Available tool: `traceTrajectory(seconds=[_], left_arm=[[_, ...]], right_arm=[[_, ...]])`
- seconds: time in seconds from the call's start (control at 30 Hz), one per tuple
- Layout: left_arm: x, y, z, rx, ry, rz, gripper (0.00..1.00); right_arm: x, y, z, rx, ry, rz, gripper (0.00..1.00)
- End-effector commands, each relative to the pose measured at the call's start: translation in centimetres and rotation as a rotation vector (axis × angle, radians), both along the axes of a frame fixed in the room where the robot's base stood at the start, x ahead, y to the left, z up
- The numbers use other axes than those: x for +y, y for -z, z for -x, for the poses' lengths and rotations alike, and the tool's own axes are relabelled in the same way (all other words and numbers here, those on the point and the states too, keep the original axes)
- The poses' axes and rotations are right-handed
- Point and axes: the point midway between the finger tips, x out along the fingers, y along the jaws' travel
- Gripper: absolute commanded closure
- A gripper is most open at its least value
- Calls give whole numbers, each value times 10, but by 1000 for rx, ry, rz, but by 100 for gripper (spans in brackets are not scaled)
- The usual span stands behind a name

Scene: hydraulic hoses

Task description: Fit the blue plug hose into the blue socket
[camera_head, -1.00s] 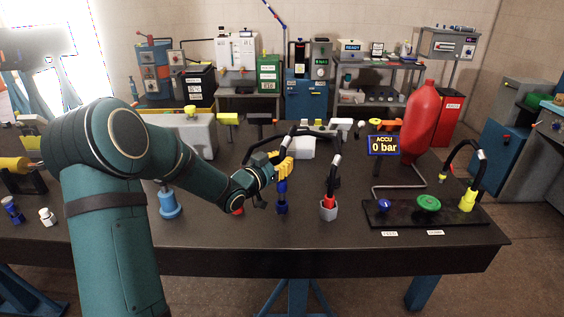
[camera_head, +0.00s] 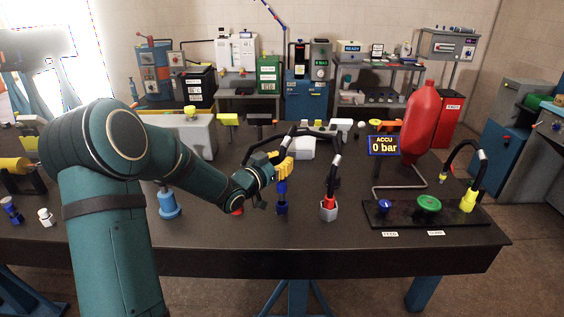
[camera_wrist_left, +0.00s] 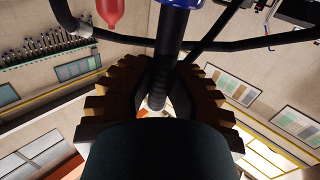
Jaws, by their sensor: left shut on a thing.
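My left gripper (camera_head: 283,168), with yellow fingers, is shut on the blue plug hose. The blue plug (camera_head: 281,187) points down below the fingers, and its black hose (camera_head: 276,139) arches up and to the right. A darker blue piece (camera_head: 281,208) is directly under the plug at table level; I cannot tell whether it is the blue socket, or whether the two touch. In the left wrist view the dark hose (camera_wrist_left: 166,60) runs between the toothed fingers (camera_wrist_left: 158,98), with blue at the top edge. My right gripper is not in view.
A red plug hose stands in a grey hexagonal holder (camera_head: 328,211) just right. A black panel (camera_head: 405,218) carries a blue knob (camera_head: 384,204), a green knob (camera_head: 428,203) and a yellow plug (camera_head: 467,200). A red accumulator (camera_head: 420,125) and its "0 bar" display (camera_head: 384,145) stand behind.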

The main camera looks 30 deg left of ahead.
Motion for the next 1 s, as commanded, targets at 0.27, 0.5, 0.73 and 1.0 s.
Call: traceTrajectory(seconds=[0.27,0.5,0.73,1.0], left_arm=[[0,0,0,-2,0,-1,100],[0,0,0,-1,0,-1,100],[0,3,0,-1,0,0,100],[0,9,0,0,0,0,100]], right_arm=[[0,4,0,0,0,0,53],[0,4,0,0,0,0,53],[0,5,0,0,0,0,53],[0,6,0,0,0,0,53]])
